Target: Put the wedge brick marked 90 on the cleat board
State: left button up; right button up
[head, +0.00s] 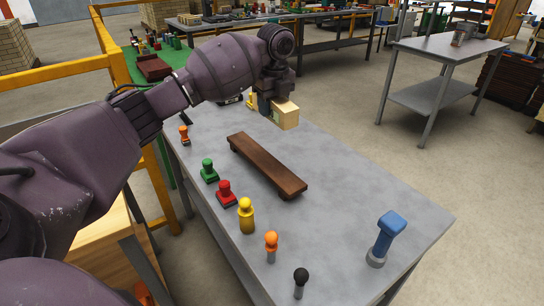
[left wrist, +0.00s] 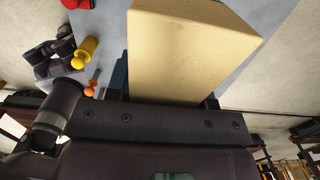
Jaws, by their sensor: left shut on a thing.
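My left gripper (head: 266,103) is shut on a pale wooden block (head: 286,116) at the far edge of the grey table. The block fills the upper middle of the left wrist view (left wrist: 190,50). I cannot read a 90 on it in either view. A brown wooden board (head: 265,165), which looks like the cleat board, lies across the middle of the table on low supports. Its top is bare. The gripper and block are beyond its far end, apart from it. I cannot tell whether the block touches the table. My right gripper is not in view.
Along the table's left edge stand several knobbed pieces: orange (head: 184,135), green (head: 209,170), red (head: 226,193), yellow (head: 246,215) and black (head: 301,282). A blue-headed piece (head: 387,235) stands at the near right corner. The tabletop right of the board (head: 350,190) is clear.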

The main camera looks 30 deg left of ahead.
pick_arm(q)
jog(key=b, duration=0.2)
send_near(272, 166)
notch_tip(272, 166, down, 7)
jog(key=shift+a+r+b, duration=0.2)
jog(key=shift+b, duration=0.3)
jog(key=shift+w, duration=0.1)
jog(key=o, duration=0.8)
jog(key=shift+f, duration=0.1)
jog(key=shift+o, duration=0.4)
